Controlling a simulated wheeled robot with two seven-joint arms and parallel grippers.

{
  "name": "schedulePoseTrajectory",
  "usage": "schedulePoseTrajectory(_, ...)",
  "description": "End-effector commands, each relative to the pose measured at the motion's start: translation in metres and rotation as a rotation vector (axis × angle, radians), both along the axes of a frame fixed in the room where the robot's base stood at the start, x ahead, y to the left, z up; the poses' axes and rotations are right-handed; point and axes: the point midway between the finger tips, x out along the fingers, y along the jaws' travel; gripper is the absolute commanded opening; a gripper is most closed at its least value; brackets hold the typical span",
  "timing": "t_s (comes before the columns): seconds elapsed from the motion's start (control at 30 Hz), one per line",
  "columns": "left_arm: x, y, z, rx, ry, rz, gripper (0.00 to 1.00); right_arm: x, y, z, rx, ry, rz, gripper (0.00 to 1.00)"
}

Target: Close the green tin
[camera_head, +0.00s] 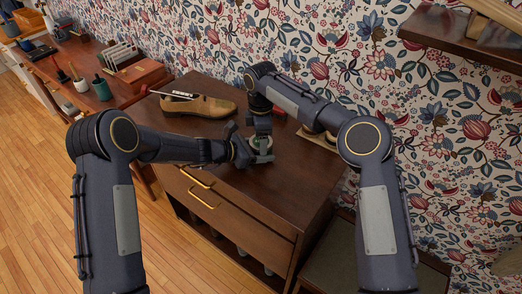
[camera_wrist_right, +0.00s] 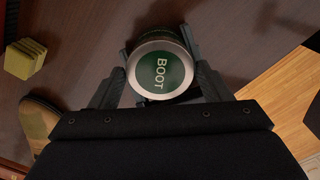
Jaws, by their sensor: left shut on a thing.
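The green tin (camera_head: 262,148) stands on the brown cabinet top, mostly hidden by my grippers in the head view. In the right wrist view its round lid (camera_wrist_right: 160,72), green with a silver rim and the word BOOT, sits over the tin's body. I cannot tell whether the lid is fully seated. My left gripper (camera_head: 248,155) is shut on the tin from the left side. My right gripper (camera_head: 263,133) points down from above. In its wrist view its fingers (camera_wrist_right: 160,82) are spread on both sides of the lid, with no clear grip on it.
A tan shoe (camera_head: 200,106) lies behind on the cabinet top (camera_head: 180,125). A yellow block (camera_wrist_right: 25,58) shows in the wrist view. A side table at left holds bottles, brushes and a brown box (camera_head: 141,75). A shelf (camera_head: 460,38) juts out at upper right.

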Motion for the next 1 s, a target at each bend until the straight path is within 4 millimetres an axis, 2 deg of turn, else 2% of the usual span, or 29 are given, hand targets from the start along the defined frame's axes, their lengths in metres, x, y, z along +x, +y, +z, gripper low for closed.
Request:
schedulePoseTrajectory(0.03, 0.0001, -0.0001, 0.0003, -0.001, 0.0, 0.0, 0.0, 0.0, 0.0, 0.0002, 0.0, 0.0, 0.0, 0.65)
schedulePoseTrajectory(0.23, 0.0001, -0.0001, 0.0003, -0.001, 0.0, 0.0, 0.0, 0.0001, -0.0001, 0.0004, 0.0, -0.001, 0.0, 0.39)
schedulePoseTrajectory(0.33, 0.0, -0.0001, 0.0003, -0.001, 0.0, 0.0, 0.0, 0.0002, -0.0001, 0.0005, -0.001, -0.001, -0.021, 0.38)
schedulePoseTrajectory(0.57, -0.0002, -0.0003, 0.0002, -0.001, 0.0, -0.001, 0.0, 0.0003, -0.0001, 0.001, 0.0, -0.003, -0.275, 0.38)
schedulePoseTrajectory(0.83, -0.0003, -0.0003, 0.0001, 0.0, 0.0, -0.001, 0.0, 0.0005, -0.0002, 0.0007, 0.001, -0.002, -0.293, 0.38)
schedulePoseTrajectory(0.87, -0.0004, -0.0004, 0.0001, 0.0, 0.0, -0.001, 0.0, 0.0005, -0.0002, 0.0008, 0.001, -0.002, -0.293, 0.68)
schedulePoseTrajectory(1.0, -0.0003, -0.0003, 0.0001, 0.0, 0.0, -0.001, 0.0, 0.0004, -0.0001, 0.0006, 0.001, -0.002, -0.292, 0.86)
